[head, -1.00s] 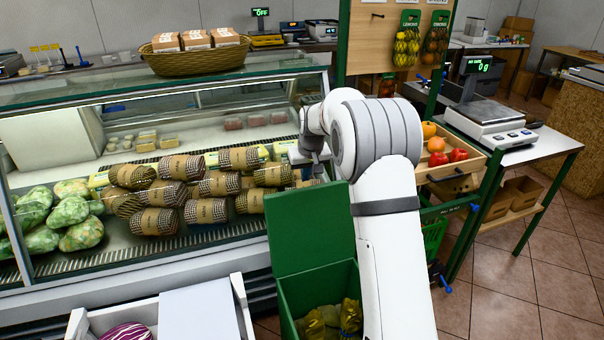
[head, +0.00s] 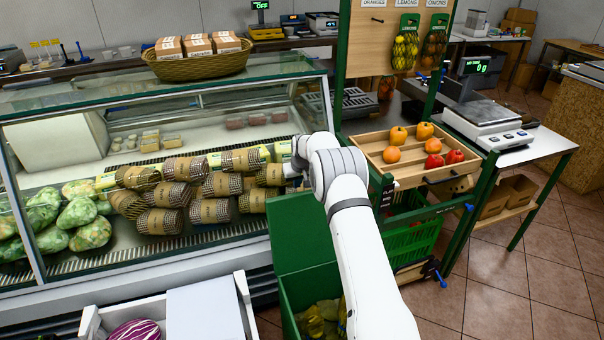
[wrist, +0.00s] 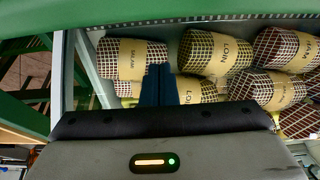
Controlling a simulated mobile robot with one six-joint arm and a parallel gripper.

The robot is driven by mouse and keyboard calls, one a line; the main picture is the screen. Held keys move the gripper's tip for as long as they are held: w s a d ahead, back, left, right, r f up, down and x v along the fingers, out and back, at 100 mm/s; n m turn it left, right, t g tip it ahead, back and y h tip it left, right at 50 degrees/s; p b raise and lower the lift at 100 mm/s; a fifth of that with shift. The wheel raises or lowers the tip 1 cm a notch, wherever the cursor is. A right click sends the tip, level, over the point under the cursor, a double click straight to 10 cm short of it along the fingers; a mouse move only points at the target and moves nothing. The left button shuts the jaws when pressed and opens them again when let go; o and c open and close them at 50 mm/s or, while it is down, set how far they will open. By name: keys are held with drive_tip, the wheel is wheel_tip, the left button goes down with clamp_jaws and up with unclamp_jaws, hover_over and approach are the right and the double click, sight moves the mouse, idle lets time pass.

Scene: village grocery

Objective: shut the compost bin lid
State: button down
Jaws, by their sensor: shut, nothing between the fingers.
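The green compost bin (head: 292,298) stands in front of the glass display case, with yellow-green bagged contents visible inside. Its green lid (head: 298,238) is open, standing up at the bin's back edge. My arm crosses in front of the lid's right part and the bin's right side. My gripper is hidden behind my wrist in the head view, close to the display glass and above the lid's top. In the wrist view my gripper (wrist: 158,86) has its dark fingers together, with nothing between them. I cannot tell whether it touches anything.
The display case holds several wrapped loaf-like packs (head: 160,222) and cabbages (head: 90,233). A white open container (head: 245,300) stands left of the bin. Tiled floor is clear at right.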

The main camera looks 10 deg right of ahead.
drive_tip(key=shift+s+d+f+p, duration=0.1)
drive_tip(key=shift+s+f+p, duration=0.2)
drive_tip(key=shift+s, duration=0.3)
drive_tip(key=shift+s+d+f+p, duration=0.15)
drive_tip(key=shift+s+f+p, duration=0.1)
drive_tip(key=shift+s, duration=0.3)
drive_tip(key=shift+s+d+f+p, duration=0.1)
drive_tip(key=shift+s+f+p, duration=0.2)
drive_tip(key=shift+s, duration=0.3)
